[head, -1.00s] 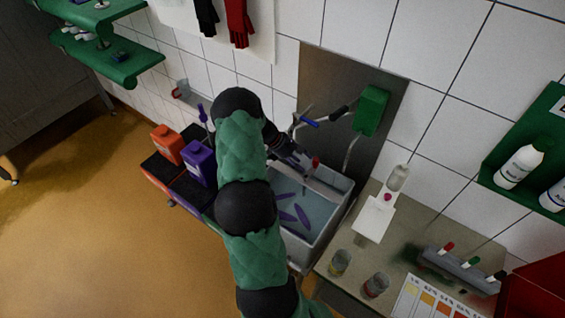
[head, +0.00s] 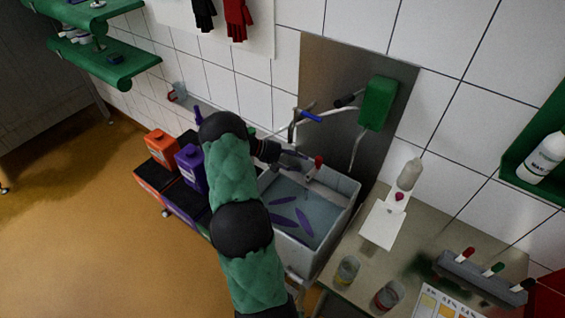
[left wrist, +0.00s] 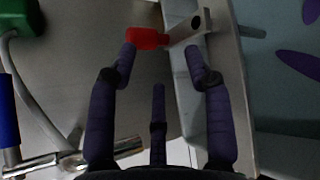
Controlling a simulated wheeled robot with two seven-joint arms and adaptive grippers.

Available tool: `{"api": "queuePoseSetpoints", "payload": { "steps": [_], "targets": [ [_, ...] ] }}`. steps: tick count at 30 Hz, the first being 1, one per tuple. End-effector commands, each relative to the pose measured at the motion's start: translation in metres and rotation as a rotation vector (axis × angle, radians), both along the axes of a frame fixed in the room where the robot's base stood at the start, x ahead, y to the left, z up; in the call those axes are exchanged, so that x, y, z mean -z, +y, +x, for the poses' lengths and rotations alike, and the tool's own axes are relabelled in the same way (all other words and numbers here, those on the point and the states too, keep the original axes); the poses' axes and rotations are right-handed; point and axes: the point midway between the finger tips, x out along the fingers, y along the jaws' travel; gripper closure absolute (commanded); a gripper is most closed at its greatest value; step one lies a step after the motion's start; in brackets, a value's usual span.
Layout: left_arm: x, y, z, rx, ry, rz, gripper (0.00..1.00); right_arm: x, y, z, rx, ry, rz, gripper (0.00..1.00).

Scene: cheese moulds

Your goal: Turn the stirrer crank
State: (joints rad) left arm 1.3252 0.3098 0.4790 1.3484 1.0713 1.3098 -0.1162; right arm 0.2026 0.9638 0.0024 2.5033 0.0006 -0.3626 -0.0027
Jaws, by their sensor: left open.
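The stirrer crank shows as a red knob (head: 319,161) above the far side of a grey basin (head: 344,200) of bluish liquid. In the left wrist view the red knob (left wrist: 146,38) joins a pale metal arm (left wrist: 189,28) with a dark hole. My left gripper (head: 290,155) comes in from the left, close to the knob. In the left wrist view its dark purple fingers (left wrist: 160,55) are open, with the knob and metal arm near the fingertips. I cannot tell whether they touch. My right gripper is not in view.
A tap with a blue handle (head: 311,116) and a green box (head: 378,103) are on the wall behind the basin. An orange container (head: 161,147) and purple container (head: 190,168) stand left of it. A counter (head: 361,262) with jars is to its right.

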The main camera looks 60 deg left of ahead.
Motion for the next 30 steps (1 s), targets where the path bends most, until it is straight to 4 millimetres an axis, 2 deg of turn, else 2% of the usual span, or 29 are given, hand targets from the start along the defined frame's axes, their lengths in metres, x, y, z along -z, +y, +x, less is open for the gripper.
{"api": "queuePoseSetpoints", "payload": {
  "steps": [1, 21, 30],
  "targets": [
    [0.006, 0.003, -0.002, 0.006, -0.031, 0.019, 0.49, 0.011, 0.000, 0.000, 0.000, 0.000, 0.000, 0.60],
    [0.008, 0.032, -0.024, 0.070, -0.505, 0.376, 0.49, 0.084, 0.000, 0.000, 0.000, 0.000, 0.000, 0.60],
    [0.004, 0.040, -0.035, 0.069, -0.641, 0.507, 0.49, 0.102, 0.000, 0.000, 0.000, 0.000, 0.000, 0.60]
  ]
}}
